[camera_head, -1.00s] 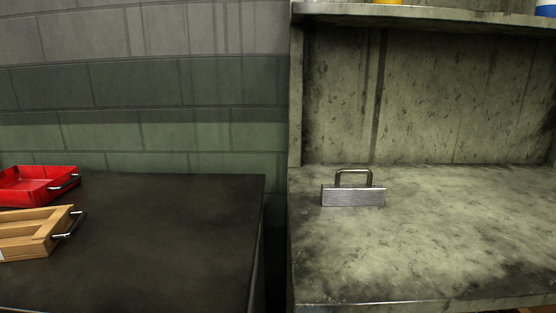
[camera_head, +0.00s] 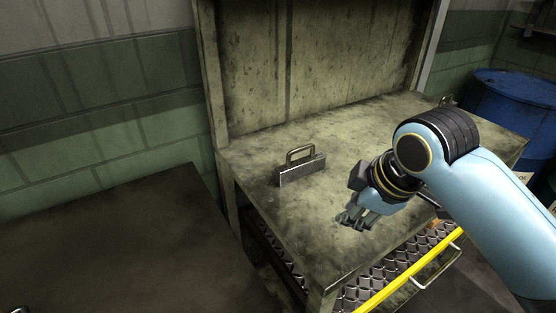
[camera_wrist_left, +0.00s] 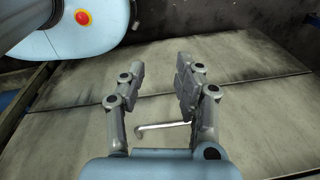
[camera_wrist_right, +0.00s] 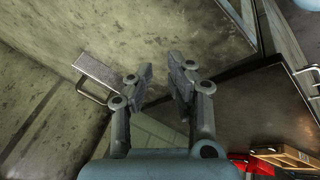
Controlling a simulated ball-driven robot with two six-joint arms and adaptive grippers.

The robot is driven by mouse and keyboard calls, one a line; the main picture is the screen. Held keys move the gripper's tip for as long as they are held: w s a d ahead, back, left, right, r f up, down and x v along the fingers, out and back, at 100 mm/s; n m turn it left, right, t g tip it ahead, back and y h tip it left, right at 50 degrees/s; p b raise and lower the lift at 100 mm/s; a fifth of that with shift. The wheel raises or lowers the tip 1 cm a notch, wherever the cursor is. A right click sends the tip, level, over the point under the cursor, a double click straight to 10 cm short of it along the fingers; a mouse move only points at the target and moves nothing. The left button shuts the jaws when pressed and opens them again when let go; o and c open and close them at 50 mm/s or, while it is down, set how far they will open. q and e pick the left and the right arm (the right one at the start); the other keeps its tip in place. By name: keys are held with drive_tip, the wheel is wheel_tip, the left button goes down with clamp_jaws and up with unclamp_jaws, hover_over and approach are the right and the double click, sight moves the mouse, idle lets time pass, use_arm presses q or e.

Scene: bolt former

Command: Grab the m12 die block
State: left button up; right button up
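A grey metal block with an arched handle, likely a die block (camera_head: 302,172), stands upright on the worn workbench (camera_head: 262,166); I can read no size marking on it. It also shows at the upper left of the right wrist view (camera_wrist_right: 106,72). My right gripper (camera_head: 353,218) is over the bench, to the right and nearer the front than the block, apart from it. Its fingers (camera_wrist_right: 160,76) are apart with nothing between them. My left gripper (camera_wrist_left: 160,76) is open and empty in its wrist view; I cannot make it out in the head view.
A small object (camera_head: 447,101) sits at the bench's far right corner. A yellow bar (camera_head: 398,284) and metal mesh are below the front edge. A blue drum (camera_head: 510,100) stands right. A dark table (camera_head: 120,245) is left. A red tray (camera_wrist_right: 238,158) and wooden tray (camera_wrist_right: 287,153) show lower right.

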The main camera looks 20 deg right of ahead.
drive_tip(key=w+d+r+n, duration=0.25)
drive_tip(key=w+n, duration=0.25)
drive_tip(key=w, duration=0.3)
drive_tip(key=n+t, duration=0.2)
drive_tip(key=n, duration=0.2)
approach(300, 148)
drive_tip(key=d, duration=0.2)
drive_tip(key=shift+n+y, duration=0.3)
drive_tip(key=shift+y, duration=0.1)
drive_tip(key=x, duration=0.5)
drive_tip(key=shift+w+a, duration=0.1)
drive_tip(key=shift+a, duration=0.2)
use_arm(q)
drive_tip(key=shift+s+d+r+p, duration=0.2)
drive_tip(key=shift+d+r+p, duration=0.15)
drive_tip(key=shift+d+r, duration=0.05)
use_arm(e)
drive_tip(key=shift+a+x, duration=0.2)
drive_tip(key=shift+x, duration=2.65)
drive_tip(key=shift+f, duration=0.1)
clamp_jaws()
